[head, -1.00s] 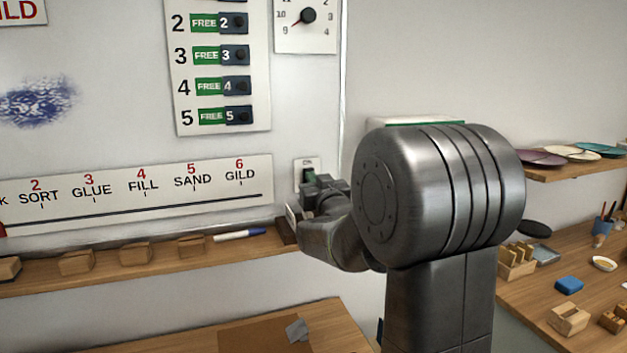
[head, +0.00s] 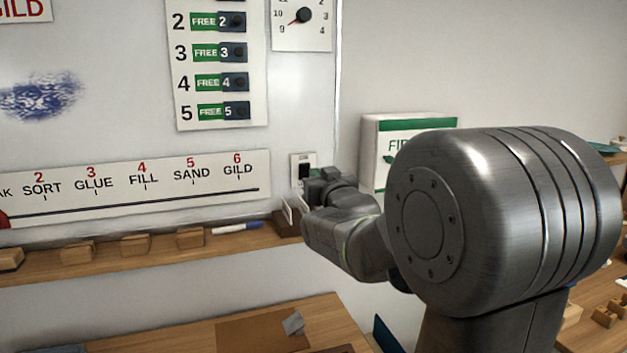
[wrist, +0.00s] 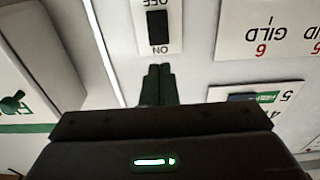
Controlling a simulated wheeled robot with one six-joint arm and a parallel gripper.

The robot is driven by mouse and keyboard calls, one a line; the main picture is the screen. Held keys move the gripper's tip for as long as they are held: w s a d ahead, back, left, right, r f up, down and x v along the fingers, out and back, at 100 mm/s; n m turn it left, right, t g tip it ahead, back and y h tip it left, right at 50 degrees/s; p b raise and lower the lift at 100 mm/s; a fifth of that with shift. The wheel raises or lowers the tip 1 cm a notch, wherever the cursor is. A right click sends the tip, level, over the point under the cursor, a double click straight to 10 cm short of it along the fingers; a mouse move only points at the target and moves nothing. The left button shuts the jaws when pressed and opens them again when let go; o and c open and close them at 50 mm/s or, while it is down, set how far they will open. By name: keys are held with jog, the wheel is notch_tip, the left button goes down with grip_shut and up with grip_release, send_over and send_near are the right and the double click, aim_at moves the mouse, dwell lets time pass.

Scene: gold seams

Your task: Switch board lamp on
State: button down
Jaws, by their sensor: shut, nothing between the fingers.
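The board lamp switch is a white plate (head: 295,162) with a black rocker (head: 304,171) near the lower right corner of the whiteboard. In the wrist view the plate (wrist: 174,38) appears upside down, with the rocker (wrist: 157,30) between the OFF and ON labels. I cannot tell which way the rocker is tipped. My gripper (wrist: 159,68) is shut and empty, its dark green fingertips just short of the plate's ON end in that picture. In the head view my gripper (head: 316,176) is beside the switch, with its fingertips hard to make out.
A white first-aid box with green trim (head: 400,123) hangs to the right of the switch. A wooden ledge (head: 160,258) below the board holds several blocks and a marker (head: 237,228). A dark block with a white card (head: 287,222) stands under my gripper.

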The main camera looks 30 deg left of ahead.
jog(key=s+d+r+b, duration=0.1)
jog(key=s+d, duration=0.3)
jog(key=d, duration=0.1)
jog(key=shift+s+d+r, duration=0.2)
jog(key=shift+s+d, duration=0.05)
jog(key=shift+d, duration=0.05)
jog(key=shift+f+b, duration=0.15)
jog(key=shift+b, duration=0.3)
jog(key=shift+t+y, duration=0.3)
jog(key=shift+y, duration=0.1)
notch_tip(320, 180, down, 5)
jog(key=b, duration=1)
jog(key=shift+s+d, duration=0.1)
jog(key=shift+s, duration=0.05)
